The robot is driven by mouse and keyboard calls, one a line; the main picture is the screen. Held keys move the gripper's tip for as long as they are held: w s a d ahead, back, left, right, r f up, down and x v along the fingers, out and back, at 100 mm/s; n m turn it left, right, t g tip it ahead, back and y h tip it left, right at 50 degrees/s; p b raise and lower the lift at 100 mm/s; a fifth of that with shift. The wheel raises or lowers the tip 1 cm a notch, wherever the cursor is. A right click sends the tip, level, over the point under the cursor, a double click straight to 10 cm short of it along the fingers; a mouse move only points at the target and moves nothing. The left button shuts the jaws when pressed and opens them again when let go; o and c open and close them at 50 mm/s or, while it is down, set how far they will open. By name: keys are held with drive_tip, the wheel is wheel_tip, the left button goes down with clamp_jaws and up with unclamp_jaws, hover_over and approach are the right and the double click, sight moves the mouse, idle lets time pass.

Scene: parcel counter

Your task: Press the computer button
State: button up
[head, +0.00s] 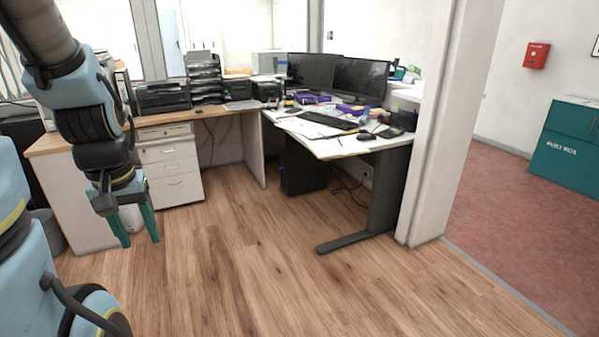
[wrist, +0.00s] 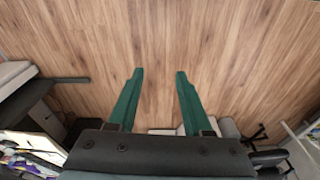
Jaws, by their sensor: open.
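A black computer tower (head: 303,168) stands on the floor under the white desk in the head view. Its button is too small to make out. My gripper (head: 141,243) hangs open and empty at the left of the head view, in front of the white drawer unit and well left of the tower. In the wrist view, the two green fingers of my gripper (wrist: 160,75) are spread apart over the wooden floor, with nothing between them.
The white desk (head: 345,146) carries two monitors (head: 360,80), a keyboard (head: 328,120) and clutter. Its dark leg (head: 388,190) and foot stand right of the tower. Loose cables lie beneath. A white pillar (head: 445,130) stands right. The wooden floor (head: 240,270) in front is clear.

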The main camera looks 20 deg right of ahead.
drive_tip(key=shift+c, duration=0.2)
clamp_jaws()
idle(1.5)
